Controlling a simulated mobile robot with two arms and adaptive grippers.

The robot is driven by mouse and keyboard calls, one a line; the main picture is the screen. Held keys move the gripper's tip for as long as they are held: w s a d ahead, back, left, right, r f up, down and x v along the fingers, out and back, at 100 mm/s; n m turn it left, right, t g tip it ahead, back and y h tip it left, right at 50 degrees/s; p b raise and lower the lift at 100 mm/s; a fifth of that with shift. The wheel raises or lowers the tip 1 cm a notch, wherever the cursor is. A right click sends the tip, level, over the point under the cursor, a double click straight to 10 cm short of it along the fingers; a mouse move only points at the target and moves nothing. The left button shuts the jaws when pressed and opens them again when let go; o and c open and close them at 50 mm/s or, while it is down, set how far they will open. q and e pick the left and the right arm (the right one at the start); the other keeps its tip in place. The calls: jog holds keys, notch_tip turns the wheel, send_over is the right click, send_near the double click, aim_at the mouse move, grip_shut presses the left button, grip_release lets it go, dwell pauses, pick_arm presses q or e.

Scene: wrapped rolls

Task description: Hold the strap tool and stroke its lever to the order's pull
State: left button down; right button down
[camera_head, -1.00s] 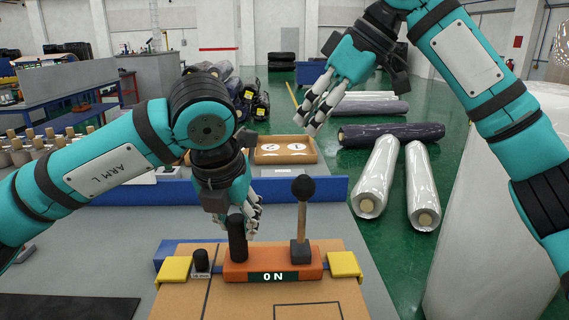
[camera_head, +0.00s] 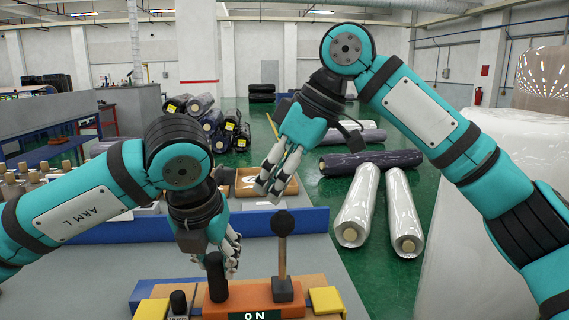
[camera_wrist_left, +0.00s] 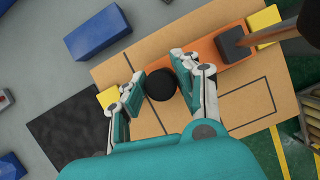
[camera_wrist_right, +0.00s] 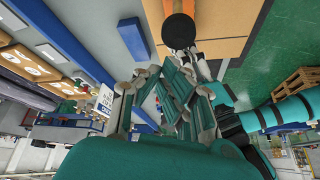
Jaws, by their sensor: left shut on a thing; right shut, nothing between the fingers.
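The orange strap tool (camera_head: 235,302) sits on a cardboard box (camera_head: 150,292); its front display reads "0 N". My left gripper (camera_head: 228,258) is shut on the tool's black upright handle (camera_head: 216,280), which also shows between the fingers in the left wrist view (camera_wrist_left: 161,84). The lever (camera_head: 282,258) stands nearly upright at the tool's right end, with a black ball knob (camera_head: 283,222) on top. The knob shows in the right wrist view (camera_wrist_right: 178,31). My right gripper (camera_head: 268,188) is shut and empty, above and slightly left of the knob, apart from it.
Yellow pads (camera_head: 326,300) flank the tool. A blue bar (camera_head: 300,220) runs behind the box. Wrapped rolls (camera_head: 358,205) lie on the green floor at the right. A large pale wrapped shape (camera_head: 490,200) stands far right.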

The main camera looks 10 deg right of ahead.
jog(key=x, duration=0.3)
jog(key=shift+a+f, duration=0.1)
jog(key=shift+f, duration=0.15)
jog(key=d+f+y, duration=0.2)
jog(key=d+y, duration=0.5)
jog(key=d, duration=0.4)
jog(key=shift+m, duration=0.3)
dwell(0.6)
jog(key=shift+f, duration=0.2)
dwell(0.3)
